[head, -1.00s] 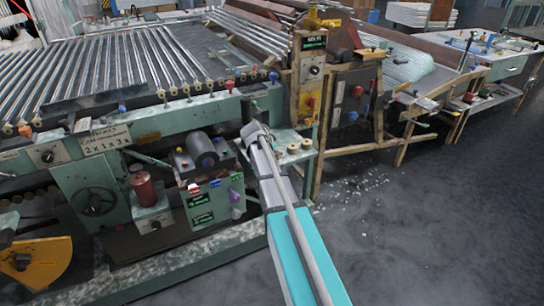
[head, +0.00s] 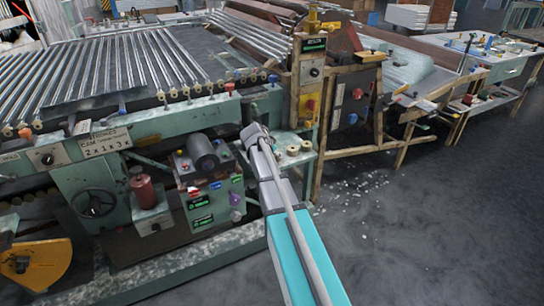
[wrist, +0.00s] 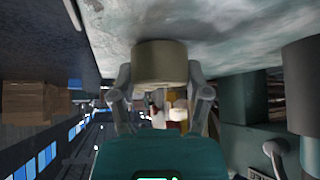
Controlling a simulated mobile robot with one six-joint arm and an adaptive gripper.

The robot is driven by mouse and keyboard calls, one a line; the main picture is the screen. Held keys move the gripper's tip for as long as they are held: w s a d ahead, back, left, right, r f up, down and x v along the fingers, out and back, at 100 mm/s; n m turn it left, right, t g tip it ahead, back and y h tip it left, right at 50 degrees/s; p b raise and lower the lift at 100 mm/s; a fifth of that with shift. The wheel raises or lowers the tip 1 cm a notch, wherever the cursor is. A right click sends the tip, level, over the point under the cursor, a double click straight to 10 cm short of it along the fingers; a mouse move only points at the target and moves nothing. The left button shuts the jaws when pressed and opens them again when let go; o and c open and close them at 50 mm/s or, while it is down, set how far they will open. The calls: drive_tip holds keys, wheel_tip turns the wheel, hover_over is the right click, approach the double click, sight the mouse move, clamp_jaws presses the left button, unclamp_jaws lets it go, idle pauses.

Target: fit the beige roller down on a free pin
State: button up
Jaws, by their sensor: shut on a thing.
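The beige roller (wrist: 160,62) is between the two fingers of my gripper (wrist: 160,84) in the wrist view, gripped from both sides. A pale, worn green surface lies beyond it; I cannot tell whether they touch. In the head view my gripper (head: 254,135) is over the left part of a small green shelf (head: 284,166), and the roller cannot be made out there. Two pale rollers, one at the left (head: 292,150) and one at the right (head: 306,146), stand on that shelf, to the right of my gripper. No bare pin can be made out; my gripper may cover part of the shelf.
A green machine with a dark cylinder (head: 202,150) stands just left of my gripper. A wooden post with a control box (head: 312,72) rises behind the shelf. Floor at the right is open, with glass bits.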

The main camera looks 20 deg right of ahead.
drive_tip(key=shift+r+p, duration=1.35)
drive_tip(key=shift+r, duration=0.05)
drive_tip(key=s+a+r+p, duration=0.2)
drive_tip(key=s+r+p, duration=0.8)
drive_tip(key=s, duration=0.3)
drive_tip(key=shift+s, duration=0.4)
drive_tip(key=shift+a, duration=0.1)
drive_tip(key=shift+a, duration=0.1)
